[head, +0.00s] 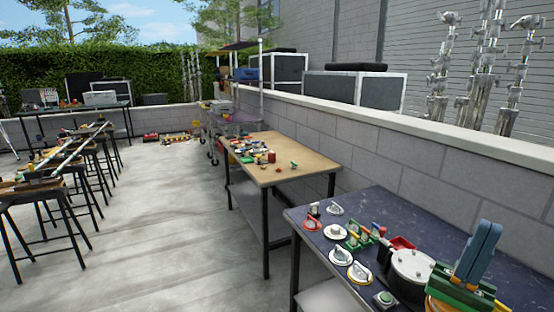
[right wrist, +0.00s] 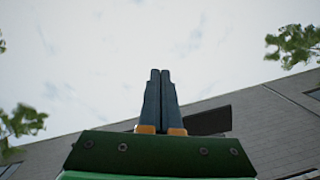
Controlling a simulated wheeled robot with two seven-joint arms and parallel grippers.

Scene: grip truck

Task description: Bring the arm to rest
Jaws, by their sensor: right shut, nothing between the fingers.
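My right gripper (head: 488,232) shows at the lower right of the head view, in front of the dark table (head: 450,222). Its blue fingers point up and lie together, with orange parts at their base and a green body below. In the right wrist view the gripper (right wrist: 160,75) also points up against the cloudy sky, its two fingers side by side with nothing between them. My left gripper is not in the head view.
A wooden-topped table (head: 300,172) with small items stands beyond. A block wall (head: 420,160) runs along the right. Grey floor (head: 165,220) at left centre is clear; stools stand farther left.

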